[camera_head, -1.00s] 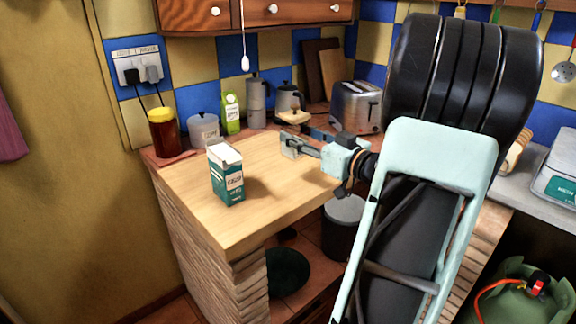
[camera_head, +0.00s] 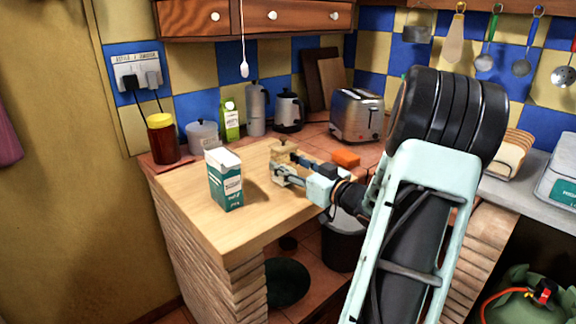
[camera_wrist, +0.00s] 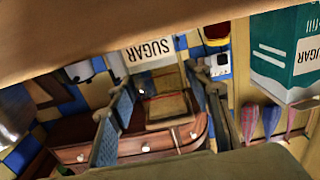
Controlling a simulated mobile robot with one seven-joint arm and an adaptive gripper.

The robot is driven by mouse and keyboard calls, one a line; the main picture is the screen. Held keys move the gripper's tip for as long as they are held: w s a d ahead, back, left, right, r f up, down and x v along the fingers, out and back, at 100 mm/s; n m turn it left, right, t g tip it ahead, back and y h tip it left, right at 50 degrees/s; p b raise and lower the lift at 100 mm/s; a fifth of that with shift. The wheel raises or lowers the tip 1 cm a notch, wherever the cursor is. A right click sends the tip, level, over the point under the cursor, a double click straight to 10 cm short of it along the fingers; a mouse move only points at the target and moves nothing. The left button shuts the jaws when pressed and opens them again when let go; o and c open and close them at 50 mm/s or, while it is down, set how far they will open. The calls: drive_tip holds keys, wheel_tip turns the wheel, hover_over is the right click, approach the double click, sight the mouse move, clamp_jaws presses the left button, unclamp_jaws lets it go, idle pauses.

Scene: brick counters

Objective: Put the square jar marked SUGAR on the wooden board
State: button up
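The square SUGAR jar shows in the wrist view as a white body (camera_wrist: 150,52) with black lettering and a wooden lid (camera_wrist: 167,106), upside down in the picture. In the head view its wooden lid (camera_head: 284,148) shows just above my gripper (camera_head: 286,174), which hides most of the body. The wooden board (camera_head: 250,225) is the pale slab on the brick counter. The jar is at its back right part; I cannot tell whether its base touches the board.
A green and white sugar refill carton (camera_head: 226,182) stands on the board, left of my gripper. Behind are a yellow-lidded jar (camera_head: 162,140), a grey pot (camera_head: 203,137), a kettle (camera_head: 288,110) and a toaster (camera_head: 358,115). An orange block (camera_head: 345,159) lies at right. The board's front is clear.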

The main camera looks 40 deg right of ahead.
drive_tip(key=shift+o, duration=1.2)
drive_tip(key=s+p, duration=0.1)
drive_tip(key=s, duration=1.1)
drive_tip(key=shift+d+p, duration=0.4)
drive_tip(key=shift+d, duration=0.05)
